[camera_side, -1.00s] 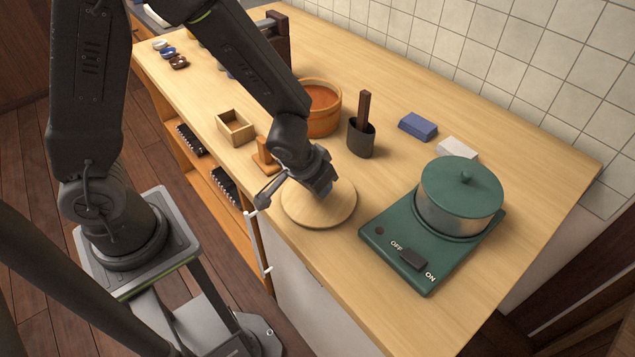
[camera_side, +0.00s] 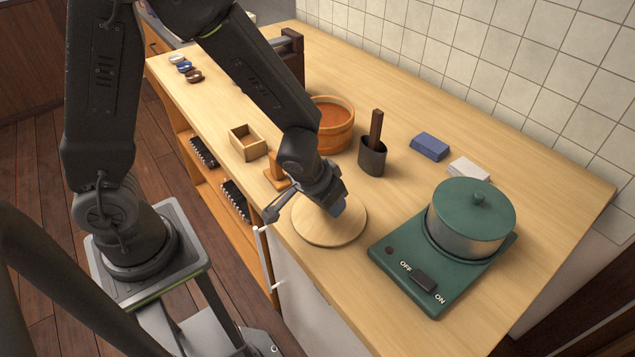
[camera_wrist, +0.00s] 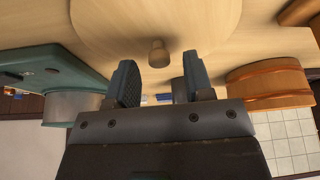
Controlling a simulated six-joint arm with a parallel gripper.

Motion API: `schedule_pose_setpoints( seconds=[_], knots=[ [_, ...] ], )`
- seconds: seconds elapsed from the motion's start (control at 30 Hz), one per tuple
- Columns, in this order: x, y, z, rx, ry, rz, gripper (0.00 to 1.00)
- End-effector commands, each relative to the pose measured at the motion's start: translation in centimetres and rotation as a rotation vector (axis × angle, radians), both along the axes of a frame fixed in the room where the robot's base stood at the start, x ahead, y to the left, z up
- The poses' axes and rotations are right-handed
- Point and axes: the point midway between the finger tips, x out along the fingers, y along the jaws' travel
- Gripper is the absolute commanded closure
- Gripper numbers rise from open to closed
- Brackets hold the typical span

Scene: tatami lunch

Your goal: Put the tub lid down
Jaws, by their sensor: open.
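The tub lid (camera_side: 320,226) is a round, pale wooden disc lying flat on the counter, between the wooden tub and the green stove. It also shows in the wrist view (camera_wrist: 200,22), with its small round knob (camera_wrist: 158,54) near my gripper. My gripper (camera_side: 333,207) is over the lid in the side view and hides part of it, including the knob. In the wrist view my gripper (camera_wrist: 160,75) is open, with the knob between and just beyond the fingertips, apart from both fingers. The wooden tub (camera_side: 334,127) stands uncovered, with reddish-brown contents.
A green stove (camera_side: 413,270) with a lidded pot (camera_side: 470,232) is right of the lid. A dark holder (camera_side: 371,157), a small wooden box (camera_side: 247,143), and blue (camera_side: 430,146) and white (camera_side: 468,168) blocks stand around. The counter's front edge is close to the lid.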

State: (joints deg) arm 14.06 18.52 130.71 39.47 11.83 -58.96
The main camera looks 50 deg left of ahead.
Motion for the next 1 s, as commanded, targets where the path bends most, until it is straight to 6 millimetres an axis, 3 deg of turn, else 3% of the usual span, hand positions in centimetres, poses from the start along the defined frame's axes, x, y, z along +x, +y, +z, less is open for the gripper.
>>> schedule_pose_setpoints(
  seconds=[0.4,0.77,0.87,1.0],
  knots=[
    [-2.8,-0.3,6.9,-0.002,-0.006,-0.001,0.53],
    [-4.3,-0.3,10.3,-0.001,-0.003,-0.002,0.53],
    [-4.7,0.4,11.6,0.001,-0.013,-0.001,0.53],
    [-6.5,2.4,15.1,0.010,-0.038,-0.011,0.53]
  ],
)
